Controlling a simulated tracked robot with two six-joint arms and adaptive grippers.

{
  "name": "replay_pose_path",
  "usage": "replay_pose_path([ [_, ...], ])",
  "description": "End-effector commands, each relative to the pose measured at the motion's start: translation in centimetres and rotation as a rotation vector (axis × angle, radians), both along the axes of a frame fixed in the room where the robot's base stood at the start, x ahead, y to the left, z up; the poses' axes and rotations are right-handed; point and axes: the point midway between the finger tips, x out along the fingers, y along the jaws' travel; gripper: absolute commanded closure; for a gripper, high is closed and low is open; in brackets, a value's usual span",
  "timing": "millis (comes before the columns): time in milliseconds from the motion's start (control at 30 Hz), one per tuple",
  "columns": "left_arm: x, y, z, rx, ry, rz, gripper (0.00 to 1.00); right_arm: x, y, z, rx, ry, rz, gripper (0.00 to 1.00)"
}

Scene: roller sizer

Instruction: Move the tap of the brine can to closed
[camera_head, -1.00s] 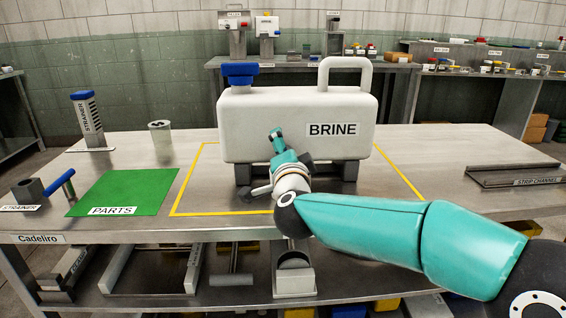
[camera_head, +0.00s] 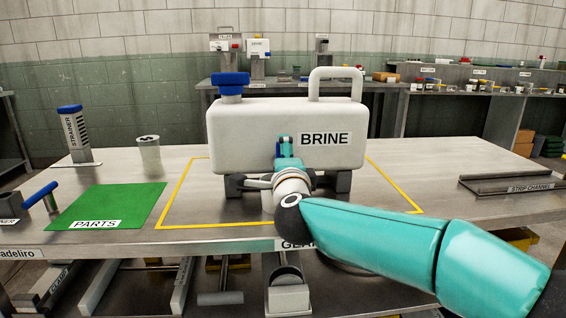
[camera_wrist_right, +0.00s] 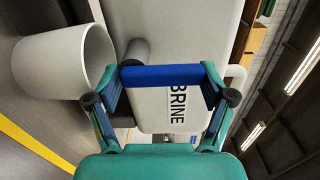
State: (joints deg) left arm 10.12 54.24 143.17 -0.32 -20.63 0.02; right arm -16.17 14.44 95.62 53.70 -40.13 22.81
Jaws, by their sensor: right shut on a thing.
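The white brine can (camera_head: 235,130), labelled BRINE, stands on dark feet inside the yellow outline on the bench. It fills much of the right wrist view too (camera_wrist_right: 170,30). The tap's blue handle (camera_wrist_right: 160,75) lies as a bar across my right gripper (camera_wrist_right: 160,78), which is shut on it. A grey stub (camera_wrist_right: 135,50) shows behind the handle. In the head view the right gripper (camera_head: 286,148) is in front of the can's face and hides the tap, so the tap's position cannot be told there. My left gripper is not in view.
A pale round cup (camera_wrist_right: 60,62) stands close beside the tap in the right wrist view. On the bench are a green PARTS mat (camera_head: 108,203), a blue-capped strainer (camera_head: 74,133), a grey cup (camera_head: 149,153) and a strip channel (camera_head: 515,184). The bench's right side is mostly clear.

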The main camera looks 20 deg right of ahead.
Motion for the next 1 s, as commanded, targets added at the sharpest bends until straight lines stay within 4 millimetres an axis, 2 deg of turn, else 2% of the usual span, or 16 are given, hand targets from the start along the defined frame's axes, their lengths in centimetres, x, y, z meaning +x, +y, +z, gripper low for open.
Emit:
replay_pose_path([
  [233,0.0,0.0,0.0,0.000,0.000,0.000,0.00,0.0,0.0,0.0,0.006,-0.001,0.000,0.53],
  [267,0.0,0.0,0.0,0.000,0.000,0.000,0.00,0.0,0.0,0.0,0.006,-0.001,0.000,0.17],
  [367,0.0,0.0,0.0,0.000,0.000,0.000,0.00,0.0,0.0,0.0,0.005,0.000,0.000,0.00],
  [767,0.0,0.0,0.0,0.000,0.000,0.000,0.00,-0.3,0.2,-0.3,0.003,0.006,0.003,0.00],
  [1000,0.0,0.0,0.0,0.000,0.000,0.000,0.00,-2.8,1.0,-0.2,0.003,0.004,0.005,0.00],
])
